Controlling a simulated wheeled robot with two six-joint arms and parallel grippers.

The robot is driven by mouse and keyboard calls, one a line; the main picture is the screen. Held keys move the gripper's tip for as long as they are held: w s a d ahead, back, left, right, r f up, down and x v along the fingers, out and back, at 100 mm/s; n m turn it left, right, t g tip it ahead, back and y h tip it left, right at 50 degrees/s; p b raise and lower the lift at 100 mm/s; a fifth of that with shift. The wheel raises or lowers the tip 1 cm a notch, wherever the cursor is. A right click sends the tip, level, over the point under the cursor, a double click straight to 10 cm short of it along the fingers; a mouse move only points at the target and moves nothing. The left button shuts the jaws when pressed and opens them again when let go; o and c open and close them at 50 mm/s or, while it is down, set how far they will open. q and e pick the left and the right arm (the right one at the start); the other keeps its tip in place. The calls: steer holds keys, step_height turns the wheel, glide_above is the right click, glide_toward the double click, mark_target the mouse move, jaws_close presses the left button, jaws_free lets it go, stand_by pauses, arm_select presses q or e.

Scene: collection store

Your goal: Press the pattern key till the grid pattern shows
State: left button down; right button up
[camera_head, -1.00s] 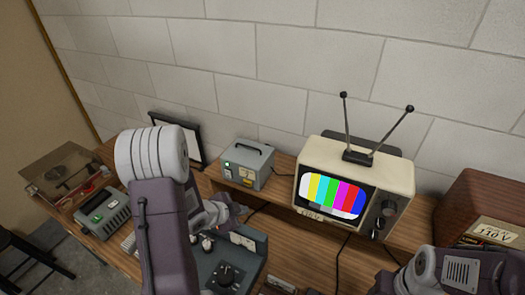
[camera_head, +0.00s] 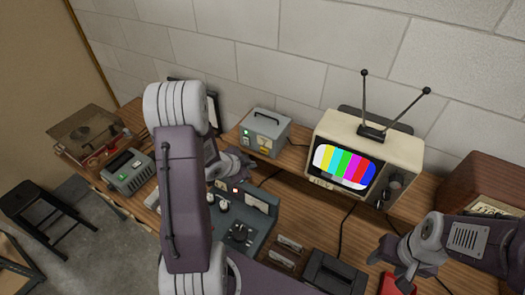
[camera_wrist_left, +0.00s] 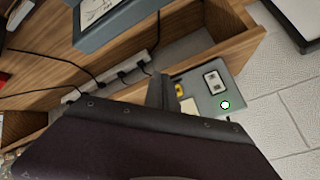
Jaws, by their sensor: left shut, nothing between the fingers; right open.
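The cream television (camera_head: 320,155) shows vertical colour bars on its screen (camera_head: 345,168), with no grid. A blue-grey console (camera_head: 262,222) with several knobs stands on the bench in front of it. I cannot tell which control is the pattern key; my left arm hides part of the console. My left gripper (camera_head: 245,165) is shut and empty, above the console's back edge; its finger also shows in the left wrist view (camera_wrist_left: 162,90). My right gripper (camera_head: 392,268) is open and empty at the lower right, apart from the television.
A grey box with a green lamp (camera_head: 265,133) stands left of the television and shows in the left wrist view (camera_wrist_left: 205,92). A grey-green device (camera_head: 128,172) and a record player (camera_head: 85,135) stand at the left. Black trays, a red object (camera_head: 388,287) and cables lie in front.

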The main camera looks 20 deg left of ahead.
mark_target(264, 151)
arm_select(q)
steer(key=w, duration=0.4)
steer(key=shift+w+d+f+p, duration=0.1)
steer(key=shift+w+d+p, duration=0.15)
steer(key=shift+d+p, duration=0.1)
arm_select(e)
steer(key=shift+w+d+r, duration=0.1)
steer(key=shift+w+r, duration=0.15)
steer(key=shift+r, duration=0.15)
arm_select(q)
steer(key=shift+s+a, duration=0.1)
arm_select(e)
steer(key=shift+s, duration=0.1)
steer(key=shift+w, duration=0.2)
steer(key=shift+s, duration=0.1)
arm_select(q)
steer(key=shift+w, duration=0.25)
stand_by(0.6)
steer(key=shift+w, duration=0.25)
arm_select(e)
steer(key=shift+r, duration=0.1)
